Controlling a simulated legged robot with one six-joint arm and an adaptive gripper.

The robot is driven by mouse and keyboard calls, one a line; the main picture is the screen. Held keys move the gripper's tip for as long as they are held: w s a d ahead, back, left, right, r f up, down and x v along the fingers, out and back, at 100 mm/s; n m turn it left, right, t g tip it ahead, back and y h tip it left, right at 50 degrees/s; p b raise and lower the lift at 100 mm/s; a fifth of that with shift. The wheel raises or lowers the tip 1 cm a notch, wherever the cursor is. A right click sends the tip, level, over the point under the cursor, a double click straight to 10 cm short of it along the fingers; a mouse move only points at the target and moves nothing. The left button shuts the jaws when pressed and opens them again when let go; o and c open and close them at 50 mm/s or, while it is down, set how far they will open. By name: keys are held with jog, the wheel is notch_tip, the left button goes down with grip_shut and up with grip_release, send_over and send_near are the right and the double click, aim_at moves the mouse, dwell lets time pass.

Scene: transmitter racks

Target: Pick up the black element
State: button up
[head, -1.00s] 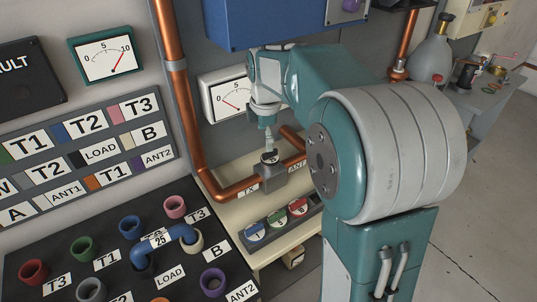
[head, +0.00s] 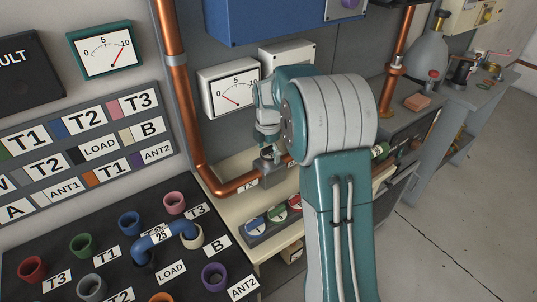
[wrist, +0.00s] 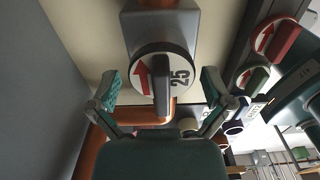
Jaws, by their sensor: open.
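The black element (wrist: 160,68) is a round white disc with a black rim, a black raised bar, a red arrow and the number 25. In the wrist view it sits against a grey box (wrist: 158,25). In the head view this box (head: 272,178) joins the copper pipe, and the element is mostly hidden by my gripper (head: 267,143). In the wrist view my gripper (wrist: 160,90) is open, one finger left and one right of the element. The fingers look apart from it; depth is hard to judge.
Copper pipe (head: 188,130) runs along the wall. A black panel (head: 115,262) holds coloured sockets and a blue curved connector (head: 165,234).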

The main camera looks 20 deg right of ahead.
jog(key=shift+d+f, duration=0.1)
jog(key=shift+d, duration=0.1)
jog(key=c, duration=1)
jog(key=shift+a, duration=0.1)
